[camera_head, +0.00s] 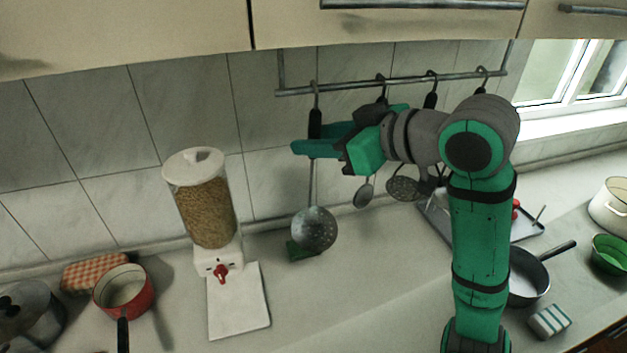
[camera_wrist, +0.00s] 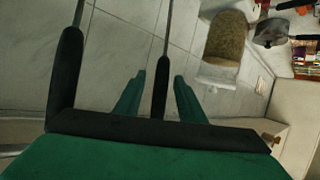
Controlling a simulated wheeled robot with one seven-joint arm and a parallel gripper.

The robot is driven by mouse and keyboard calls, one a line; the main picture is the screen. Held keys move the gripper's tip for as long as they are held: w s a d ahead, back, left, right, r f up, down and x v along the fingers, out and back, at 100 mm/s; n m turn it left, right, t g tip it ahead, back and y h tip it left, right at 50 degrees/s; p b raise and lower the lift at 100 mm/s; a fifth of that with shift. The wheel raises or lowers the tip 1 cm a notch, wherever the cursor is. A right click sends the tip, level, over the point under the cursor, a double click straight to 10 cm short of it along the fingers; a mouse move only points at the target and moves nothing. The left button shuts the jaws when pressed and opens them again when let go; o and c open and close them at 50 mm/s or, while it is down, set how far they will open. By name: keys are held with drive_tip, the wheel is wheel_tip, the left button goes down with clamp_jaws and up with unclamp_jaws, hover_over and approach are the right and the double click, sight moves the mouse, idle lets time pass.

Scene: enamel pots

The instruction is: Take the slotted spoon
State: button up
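A slotted spoon with a round, perforated metal head (camera_head: 314,230) hangs leftmost on the wall rail, its black handle up at the hook. A second perforated utensil (camera_head: 403,188) hangs further right, partly hidden by my arm. My gripper (camera_head: 312,143) is at the leftmost spoon's handle, below the rail. In the wrist view, a black handle (camera_wrist: 161,88) lies between the two green fingers (camera_wrist: 158,92), with a gap visible on both sides. My gripper is open and holds nothing.
The rail (camera_head: 390,84) carries several utensils, including a small spoon (camera_head: 365,193); another black handle (camera_wrist: 66,75) is close in the wrist view. Below are a cereal dispenser (camera_head: 208,215), a white board (camera_head: 238,302), a red saucepan (camera_head: 124,290) and a dark pan (camera_head: 527,277). Cabinets overhang above.

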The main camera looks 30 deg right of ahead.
drive_tip(key=shift+x, duration=2.3)
drive_tip(key=shift+a+r, duration=0.1)
drive_tip(key=shift+r, duration=0.05)
clamp_jaws()
drive_tip(key=shift+r, duration=0.1)
